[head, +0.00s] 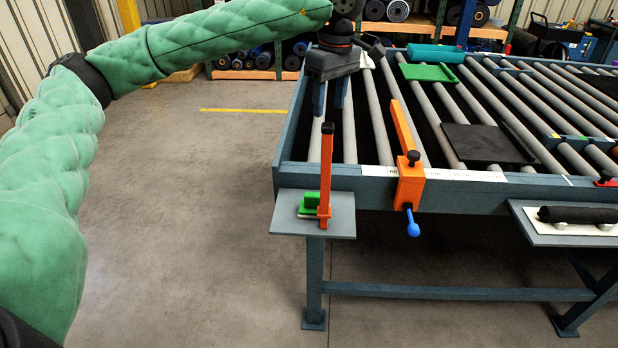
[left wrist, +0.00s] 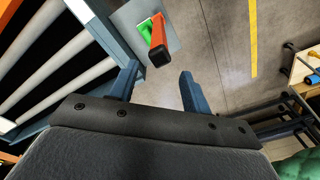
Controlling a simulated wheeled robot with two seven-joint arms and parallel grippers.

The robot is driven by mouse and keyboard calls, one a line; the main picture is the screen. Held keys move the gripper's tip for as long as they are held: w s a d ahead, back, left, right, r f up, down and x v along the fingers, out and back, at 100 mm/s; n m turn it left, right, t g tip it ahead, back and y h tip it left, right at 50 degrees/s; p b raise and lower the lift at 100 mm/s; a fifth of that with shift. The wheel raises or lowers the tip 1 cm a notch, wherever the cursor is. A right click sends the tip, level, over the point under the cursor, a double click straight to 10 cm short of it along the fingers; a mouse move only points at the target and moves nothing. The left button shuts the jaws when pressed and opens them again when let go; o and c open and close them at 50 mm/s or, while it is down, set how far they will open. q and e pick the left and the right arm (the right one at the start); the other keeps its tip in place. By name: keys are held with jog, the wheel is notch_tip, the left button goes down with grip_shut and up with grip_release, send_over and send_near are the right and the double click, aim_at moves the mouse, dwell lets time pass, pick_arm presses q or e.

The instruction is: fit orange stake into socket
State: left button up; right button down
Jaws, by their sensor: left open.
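The orange stake (head: 327,165) stands upright on a small grey shelf (head: 343,222) at the near left corner of the roller table. A green block (head: 310,203) sits on the shelf close behind the stake's foot; whether they touch I cannot tell. In the left wrist view the stake (left wrist: 159,48) is seen from above, with the green part (left wrist: 145,29) beside it. My left gripper (head: 329,103) is open and empty, fingers pointing down, above and beyond the stake. Its fingers (left wrist: 157,88) show apart in the wrist view. I cannot make out a separate socket. My right gripper is out of view.
An orange clamp (head: 410,185) with a blue-tipped handle hangs on the table's front rail. A green tray (head: 429,73), a teal roll (head: 436,53) and a dark plate (head: 480,142) lie on the rollers. The floor left of the table is clear.

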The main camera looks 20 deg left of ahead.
aim_at(328, 125)
pick_arm(q)
jog(key=shift+w+a+f+n, duration=0.1)
jog(key=shift+n, duration=0.45)
jog(key=shift+a+f+n, duration=0.1)
jog(key=shift+n, duration=0.45)
jog(key=shift+a+n, duration=0.1)
jog(key=shift+n, duration=0.7)
jog(key=n, duration=0.3)
jog(key=shift+d+r+n+h, duration=0.15)
jog(key=shift+d+n+h, duration=0.15)
jog(key=shift+n, duration=0.4)
notch_tip(328, 125, down, 2)
jog(key=shift+f+p, duration=0.1)
jog(key=shift+p, duration=0.45)
jog(key=shift+f+p, duration=0.4)
jog(key=shift+f, duration=0.05)
notch_tip(328, 125, down, 4)
jog(key=p, duration=0.3)
jog(key=shift+a+r, duration=0.1)
jog(key=shift+r, duration=0.05)
jog(key=shift+f, duration=0.55)
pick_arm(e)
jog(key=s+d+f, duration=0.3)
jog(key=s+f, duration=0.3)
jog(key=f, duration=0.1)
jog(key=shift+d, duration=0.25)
